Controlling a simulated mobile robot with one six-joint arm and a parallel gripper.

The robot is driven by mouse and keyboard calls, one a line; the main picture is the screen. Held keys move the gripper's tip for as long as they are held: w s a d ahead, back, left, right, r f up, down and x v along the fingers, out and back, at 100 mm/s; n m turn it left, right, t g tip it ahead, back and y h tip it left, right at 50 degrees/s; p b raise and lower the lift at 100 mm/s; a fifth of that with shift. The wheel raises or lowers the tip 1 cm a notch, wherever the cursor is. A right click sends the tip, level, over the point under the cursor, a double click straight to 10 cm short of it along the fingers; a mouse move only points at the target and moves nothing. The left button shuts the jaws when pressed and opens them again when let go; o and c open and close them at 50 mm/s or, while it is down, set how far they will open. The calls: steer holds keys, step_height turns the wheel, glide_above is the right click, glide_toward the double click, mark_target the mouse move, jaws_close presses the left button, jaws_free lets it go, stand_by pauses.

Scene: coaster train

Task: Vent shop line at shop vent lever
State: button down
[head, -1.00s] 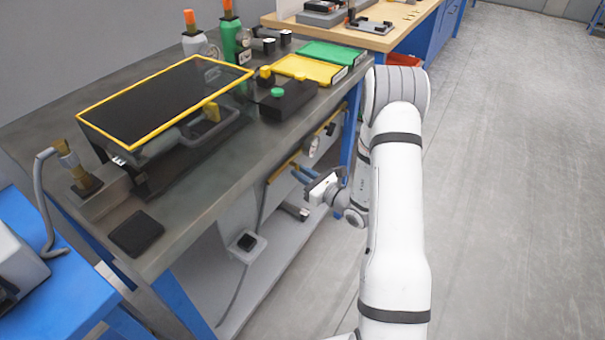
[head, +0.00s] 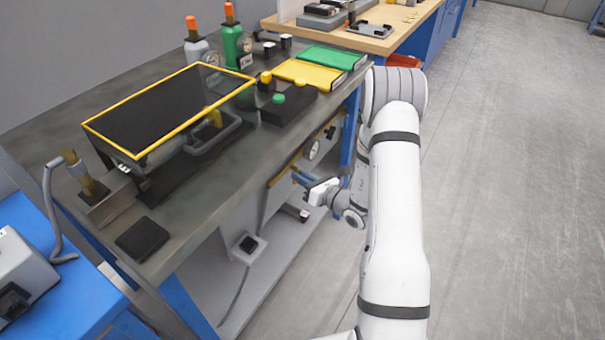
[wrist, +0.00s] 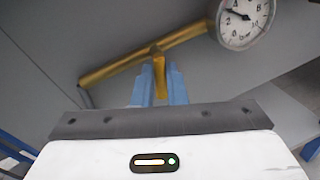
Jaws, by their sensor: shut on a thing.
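In the wrist view, a short yellow lever (wrist: 159,78) sticks out from a yellow pipe (wrist: 120,68) that slants up to the right. My gripper (wrist: 159,84) has its blue fingers on both sides of the lever and is shut on it. A round white gauge (wrist: 242,24) sits at the pipe's upper right end, its dark needle pointing up and left. In the head view my gripper (head: 299,178) reaches under the workbench top to the pipe, below the gauge (head: 313,149). The lever itself is too small to make out there.
The grey workbench (head: 205,200) carries a yellow-framed case (head: 150,112), a black box with a green button (head: 279,98), bottles and trays. A grey lower shelf (head: 285,250) lies under my gripper. The floor (head: 500,200) to the right is clear.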

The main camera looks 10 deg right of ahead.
steer(key=shift+s+a+r+m+g+y+p, duration=0.1)
steer(key=shift+r+m+g+y+p, duration=0.3)
steer(key=shift+m+p, duration=1.45)
steer(key=shift+s+a+r+m+g+p, duration=0.1)
steer(key=shift+r+m+g+p, duration=0.35)
steer(key=shift+m+p, duration=1.4)
steer(key=shift+s+r+m+g+y+p, duration=0.15)
steer(key=shift+m+g+p, duration=0.75)
steer(key=shift+m, duration=1.6)
steer(key=shift+w+f+t, duration=0.1)
steer(key=shift+t, duration=0.15)
steer(key=c, duration=1.5)
jaws_free()
steer(key=shift+o, duration=0.2)
steer(key=v, duration=0.8)
